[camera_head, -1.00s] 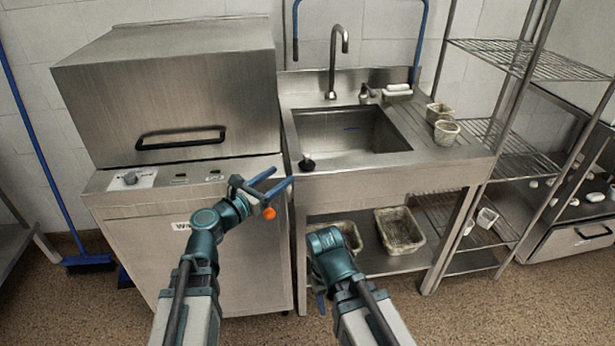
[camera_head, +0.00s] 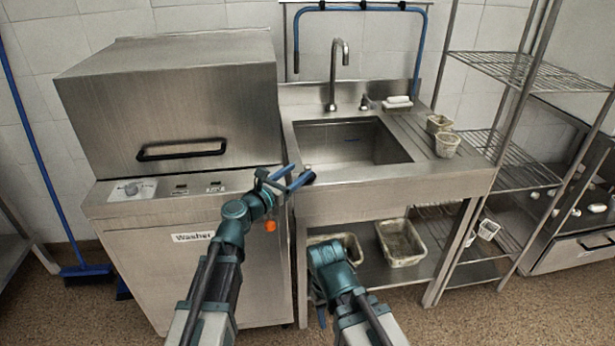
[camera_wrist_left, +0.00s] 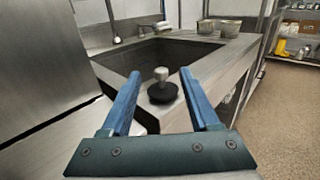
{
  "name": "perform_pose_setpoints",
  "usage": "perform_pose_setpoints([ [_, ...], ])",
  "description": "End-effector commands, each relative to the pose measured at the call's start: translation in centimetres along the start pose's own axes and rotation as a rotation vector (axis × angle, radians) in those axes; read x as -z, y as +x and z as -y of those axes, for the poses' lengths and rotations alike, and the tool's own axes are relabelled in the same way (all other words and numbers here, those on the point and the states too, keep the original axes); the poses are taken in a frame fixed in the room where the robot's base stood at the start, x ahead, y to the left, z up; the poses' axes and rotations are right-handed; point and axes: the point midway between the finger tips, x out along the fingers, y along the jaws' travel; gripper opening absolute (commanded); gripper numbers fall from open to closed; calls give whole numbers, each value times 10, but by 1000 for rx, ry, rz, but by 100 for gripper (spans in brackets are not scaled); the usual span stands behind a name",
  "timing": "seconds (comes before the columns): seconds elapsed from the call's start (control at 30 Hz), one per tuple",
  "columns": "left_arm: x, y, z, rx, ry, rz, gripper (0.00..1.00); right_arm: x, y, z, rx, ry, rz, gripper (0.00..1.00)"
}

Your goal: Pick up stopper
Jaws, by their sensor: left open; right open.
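The stopper (camera_wrist_left: 162,92) is a black disc with a pale upright knob. It sits on the front left corner of the sink counter. In the head view, it (camera_head: 308,176) is partly hidden behind my left gripper (camera_head: 292,177). My left gripper is open and empty, with its blue fingers pointing toward the stopper. In the left wrist view, the stopper shows between and just beyond the open fingers (camera_wrist_left: 160,76), not gripped. My right gripper (camera_head: 320,312) hangs low in front of the sink unit, mostly hidden behind its own arm.
The sink basin (camera_head: 350,128) lies behind the stopper. The washer (camera_head: 175,215) stands close on the left. Perforated baskets (camera_head: 446,145) sit on the right of the counter, and more baskets (camera_head: 400,243) on the lower shelf. A wire rack (camera_head: 520,175) stands at right.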

Motion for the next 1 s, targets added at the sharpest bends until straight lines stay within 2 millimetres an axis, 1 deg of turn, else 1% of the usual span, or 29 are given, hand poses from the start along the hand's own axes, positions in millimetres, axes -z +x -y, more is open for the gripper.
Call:
perform_pose_setpoints([
  [0.17,3,13,0,2,0,0,62,0,3,0,0,0,0,50],
  [0.3,8,33,0,2,0,0,62,0,7,1,0,0,0,50],
  [0.43,6,50,0,3,0,0,62,0,6,1,0,0,0,50],
  [0.5,6,53,1,2,0,0,62,0,6,1,0,0,0,50],
  [0.67,6,52,1,1,0,0,62,0,6,0,0,0,0,50],
  [0.7,6,52,1,1,0,0,60,0,6,1,0,0,0,50],
  [0.87,6,52,1,1,0,0,31,0,6,0,0,0,0,50],
  [1.0,6,51,1,1,0,0,6,0,6,0,0,0,0,50],
])
